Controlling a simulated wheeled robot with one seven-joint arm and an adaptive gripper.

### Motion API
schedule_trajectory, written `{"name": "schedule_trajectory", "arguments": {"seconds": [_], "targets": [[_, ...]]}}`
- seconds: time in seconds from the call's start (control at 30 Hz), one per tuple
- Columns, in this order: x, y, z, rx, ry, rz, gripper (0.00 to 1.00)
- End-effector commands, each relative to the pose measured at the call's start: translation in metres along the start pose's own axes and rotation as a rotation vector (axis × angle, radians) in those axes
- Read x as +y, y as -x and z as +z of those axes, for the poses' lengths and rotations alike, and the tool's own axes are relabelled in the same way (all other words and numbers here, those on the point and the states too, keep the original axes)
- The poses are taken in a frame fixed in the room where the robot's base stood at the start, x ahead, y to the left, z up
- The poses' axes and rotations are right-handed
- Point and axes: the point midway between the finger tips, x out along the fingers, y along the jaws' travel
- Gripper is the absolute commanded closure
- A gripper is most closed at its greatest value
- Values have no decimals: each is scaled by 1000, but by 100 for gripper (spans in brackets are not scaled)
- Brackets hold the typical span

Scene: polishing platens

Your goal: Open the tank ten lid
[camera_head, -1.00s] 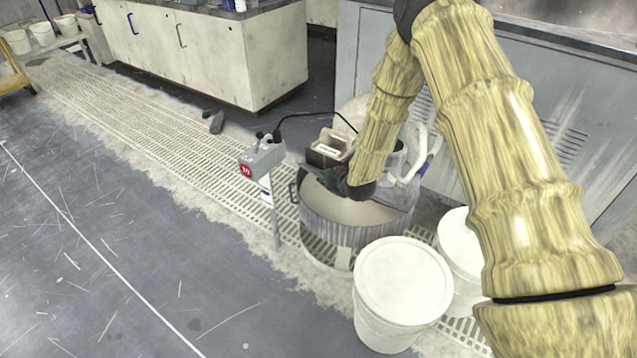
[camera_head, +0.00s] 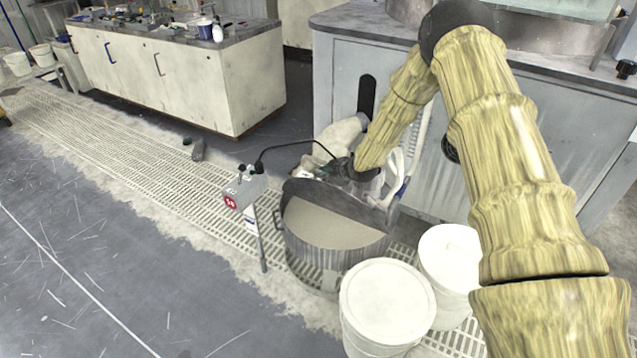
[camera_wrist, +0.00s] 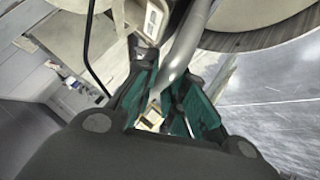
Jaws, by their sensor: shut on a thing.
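Tank ten is the round metal tank (camera_head: 330,250) at the centre of the head view, beside a post-mounted box (camera_head: 245,190) with a red number label. Pale beige contents (camera_head: 325,222) show inside. Its dark lid (camera_head: 345,200) is tilted up along the back, leaving the front of the mouth uncovered. My gripper (camera_head: 335,172) is at the lid's upper edge, partly hidden by my wrist. In the wrist view, the teal fingers of my gripper (camera_wrist: 168,100) are shut around a grey curved bar (camera_wrist: 188,45), which looks like the lid's handle.
Two white lidded buckets (camera_head: 387,300) (camera_head: 450,260) stand close at the tank's front right. A grey cabinet (camera_head: 345,75) is behind, with white hoses (camera_head: 398,170) beside the tank. A black cable (camera_head: 290,146) arches behind the box.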

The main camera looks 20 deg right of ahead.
Motion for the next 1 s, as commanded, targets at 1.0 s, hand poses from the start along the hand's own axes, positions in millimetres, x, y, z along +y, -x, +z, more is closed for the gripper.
{"name": "schedule_trajectory", "arguments": {"seconds": [1.0], "targets": [[23, -6, 5, -1, 0, -2, 66]]}}
